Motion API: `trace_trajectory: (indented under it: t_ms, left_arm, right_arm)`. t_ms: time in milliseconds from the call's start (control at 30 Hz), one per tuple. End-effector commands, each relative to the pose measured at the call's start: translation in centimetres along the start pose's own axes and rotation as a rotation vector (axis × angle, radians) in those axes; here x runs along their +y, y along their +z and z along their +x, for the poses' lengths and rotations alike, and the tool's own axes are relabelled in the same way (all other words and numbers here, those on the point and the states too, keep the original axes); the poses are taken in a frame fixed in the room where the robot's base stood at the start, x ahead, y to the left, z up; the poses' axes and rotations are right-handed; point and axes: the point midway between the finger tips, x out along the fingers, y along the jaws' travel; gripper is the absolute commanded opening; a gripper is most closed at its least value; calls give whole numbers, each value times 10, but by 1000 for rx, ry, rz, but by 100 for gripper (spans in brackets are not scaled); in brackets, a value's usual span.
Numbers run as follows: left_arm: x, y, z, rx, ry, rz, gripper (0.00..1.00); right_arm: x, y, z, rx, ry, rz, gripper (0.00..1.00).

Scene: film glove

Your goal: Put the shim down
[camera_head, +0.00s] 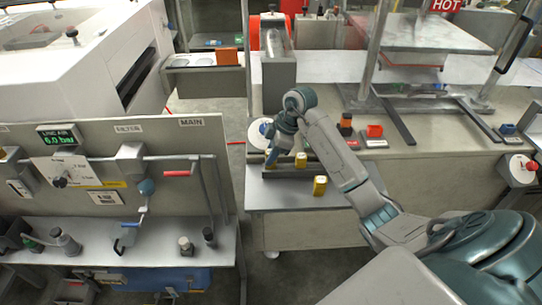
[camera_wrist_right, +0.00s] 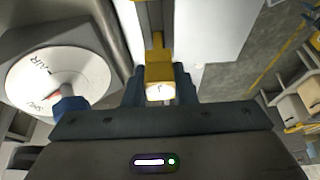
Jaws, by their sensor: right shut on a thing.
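My right gripper (camera_head: 273,156) is over the small grey-topped shelf at the front of the bench. In the right wrist view its two dark fingers (camera_wrist_right: 160,88) are closed on a yellow block with a pale marked end, which I take to be the shim (camera_wrist_right: 160,73). In the head view a bit of yellow shows at the fingertips. Whether the block touches the surface below is unclear. Two other yellow blocks are nearby: one (camera_head: 301,160) at the dark rail, one (camera_head: 320,186) upright on the shelf in front. My left gripper is not in view.
A dark rail (camera_head: 290,172) runs along the shelf. Bare grey shelf (camera_head: 275,196) lies in front. A panel (camera_head: 120,165) with pipes and valves stands at left.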

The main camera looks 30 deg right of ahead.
Motion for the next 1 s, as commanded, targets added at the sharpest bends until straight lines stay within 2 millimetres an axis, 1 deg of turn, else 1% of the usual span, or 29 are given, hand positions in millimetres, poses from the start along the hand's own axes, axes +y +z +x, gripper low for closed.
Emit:
trace_trajectory:
  t_ms: [33,133,467,500,567,600,867,1000]
  left_arm:
    - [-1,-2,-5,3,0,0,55]
    - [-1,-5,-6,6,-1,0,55]
    - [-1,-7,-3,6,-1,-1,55]
    - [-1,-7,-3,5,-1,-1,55]
    - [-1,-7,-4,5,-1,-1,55]
    - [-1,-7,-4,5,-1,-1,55]
    - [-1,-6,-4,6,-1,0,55]
    - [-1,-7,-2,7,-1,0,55]
  right_arm:
    - [-1,2,6,-1,-5,3,1]
    - [-1,6,14,-1,-2,1,1]
    - [-1,8,18,0,-1,1,1]
    - [0,7,18,0,0,1,30]
    - [-1,7,18,0,0,1,42]
    - [-1,7,18,0,0,1,46]
    - [0,7,17,0,0,0,46]
    - [0,7,8,0,2,-1,46]
